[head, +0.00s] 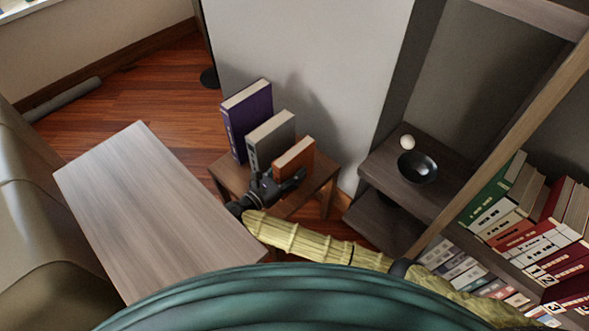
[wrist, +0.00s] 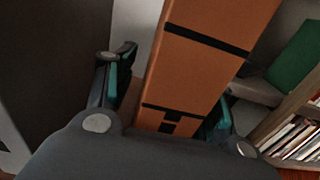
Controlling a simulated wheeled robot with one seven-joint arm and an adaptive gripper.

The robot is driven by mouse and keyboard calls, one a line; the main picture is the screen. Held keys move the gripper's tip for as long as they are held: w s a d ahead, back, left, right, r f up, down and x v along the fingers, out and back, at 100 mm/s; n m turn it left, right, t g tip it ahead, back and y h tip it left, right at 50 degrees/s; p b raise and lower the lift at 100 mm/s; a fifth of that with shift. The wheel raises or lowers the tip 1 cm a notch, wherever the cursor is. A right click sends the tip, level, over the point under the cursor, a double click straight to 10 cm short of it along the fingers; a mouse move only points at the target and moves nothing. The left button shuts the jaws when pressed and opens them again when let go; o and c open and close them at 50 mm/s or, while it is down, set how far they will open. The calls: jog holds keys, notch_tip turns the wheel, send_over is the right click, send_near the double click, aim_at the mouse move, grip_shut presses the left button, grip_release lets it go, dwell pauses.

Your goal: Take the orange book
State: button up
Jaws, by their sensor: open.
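The orange book (head: 294,158) stands upright on a small brown side table (head: 228,177), at the right end of a row of three books. In the wrist view the orange book (wrist: 197,62) shows its spine with black bands, close in front of my gripper. My gripper (head: 281,185) is open at the near side of the book. In the wrist view my gripper (wrist: 170,98) has one finger on each side of the spine's lower part. The right finger is partly hidden by the book, and I cannot tell whether either finger touches it.
A grey book (head: 270,138) and a taller purple book (head: 247,118) stand left of the orange one. A wooden table (head: 145,210) lies to the left. A shelf at right holds a black bowl (head: 417,168), a white ball (head: 407,142) and several books (head: 525,220).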

grip_shut()
jog(key=shift+r, duration=0.2)
dwell(0.3)
